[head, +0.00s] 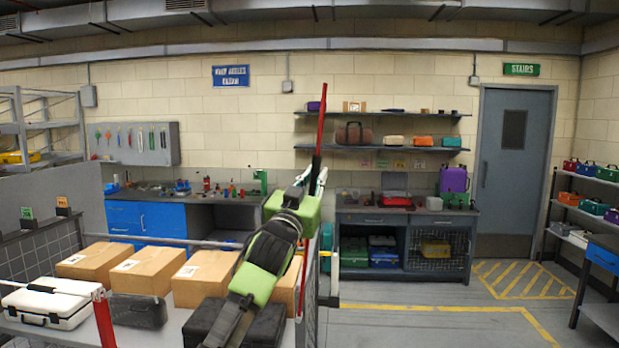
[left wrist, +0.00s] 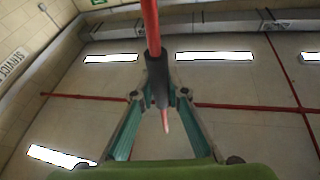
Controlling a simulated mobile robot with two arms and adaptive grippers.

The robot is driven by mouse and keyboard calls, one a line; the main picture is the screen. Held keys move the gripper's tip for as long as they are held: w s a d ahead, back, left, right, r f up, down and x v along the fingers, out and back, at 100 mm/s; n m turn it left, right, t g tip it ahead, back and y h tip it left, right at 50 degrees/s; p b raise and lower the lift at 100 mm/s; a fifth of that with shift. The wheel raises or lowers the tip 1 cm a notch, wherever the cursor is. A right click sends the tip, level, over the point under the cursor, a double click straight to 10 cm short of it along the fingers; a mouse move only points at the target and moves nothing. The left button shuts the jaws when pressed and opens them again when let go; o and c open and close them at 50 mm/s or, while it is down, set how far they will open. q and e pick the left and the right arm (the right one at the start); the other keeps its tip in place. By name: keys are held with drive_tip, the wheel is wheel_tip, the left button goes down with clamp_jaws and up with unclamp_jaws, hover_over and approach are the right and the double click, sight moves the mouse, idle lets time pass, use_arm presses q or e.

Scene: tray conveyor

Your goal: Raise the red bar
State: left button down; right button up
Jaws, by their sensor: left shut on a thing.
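The red bar (head: 321,118) stands nearly upright in the head view, leaning slightly to the right at its top. My left gripper (head: 317,178), on a green and black arm, is at its lower part. In the left wrist view the red bar (left wrist: 150,28) comes in from the top edge and passes between the fingertips of my left gripper (left wrist: 157,82), which are shut on it. A short pointed reddish end shows below the fingertips. The bar's base or hinge cannot be made out. My right gripper is in neither view.
Brown boxes (head: 145,270), a white case (head: 45,305) and dark cases lie on the conveyor at the lower left. A red and white post (head: 103,318) stands there. Workbenches and shelves (head: 380,148) line the back wall. The floor at the right (head: 420,325) is clear.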

use_arm(q)
drive_tip(key=shift+d+f, duration=0.15)
drive_tip(key=c, duration=2)
unclamp_jaws()
drive_tip(key=shift+c, duration=0.2)
drive_tip(key=shift+o, duration=0.4)
drive_tip(key=shift+d, duration=0.35)
drive_tip(key=shift+s+a, duration=0.1)
drive_tip(key=shift+a, duration=0.1)
drive_tip(key=v, duration=1.1)
drive_tip(key=shift+s+f, duration=0.15)
drive_tip(key=shift+s, duration=0.2)
